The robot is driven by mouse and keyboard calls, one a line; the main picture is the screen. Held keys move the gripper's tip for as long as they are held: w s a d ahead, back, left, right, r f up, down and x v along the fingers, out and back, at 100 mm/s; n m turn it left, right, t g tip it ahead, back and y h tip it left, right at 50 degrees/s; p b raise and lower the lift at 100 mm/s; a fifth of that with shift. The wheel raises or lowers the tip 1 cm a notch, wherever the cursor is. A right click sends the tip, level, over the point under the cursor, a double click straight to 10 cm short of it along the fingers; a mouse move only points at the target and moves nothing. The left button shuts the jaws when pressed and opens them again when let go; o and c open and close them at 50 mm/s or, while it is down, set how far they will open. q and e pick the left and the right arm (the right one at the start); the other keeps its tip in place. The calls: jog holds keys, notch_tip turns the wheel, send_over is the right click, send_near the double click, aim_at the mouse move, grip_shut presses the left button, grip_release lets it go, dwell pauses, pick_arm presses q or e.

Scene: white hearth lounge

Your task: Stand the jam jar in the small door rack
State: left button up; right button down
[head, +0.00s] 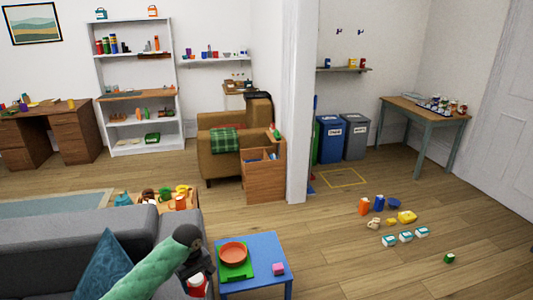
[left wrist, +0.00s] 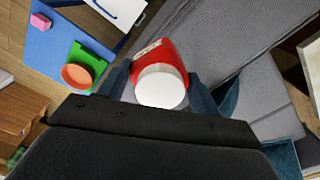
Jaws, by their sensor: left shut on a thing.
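The jam jar (left wrist: 172,52) is red with a white lid and a pale label. My left gripper (left wrist: 160,88) is shut on it, with one dark finger on each side. In the head view the jar (head: 197,288) shows partly below my left gripper (head: 197,272), held over the sofa's right end, just left of the small blue table. My right gripper is in neither view. I cannot make out a small door rack in these frames.
The blue table (head: 257,252) carries a green tray (head: 236,275) with a red-orange bowl (head: 232,252), and a pink block (head: 278,268). The grey sofa (head: 60,240) lies at left. Cartons (head: 405,236) and other items lie on the right floor.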

pick_arm(q)
jog(key=s+d+r+m, duration=0.3)
jog(key=s+r+m, duration=0.5)
jog(key=r, duration=0.2)
jog(key=shift+d+m, duration=0.15)
jog(key=shift+m, duration=0.15)
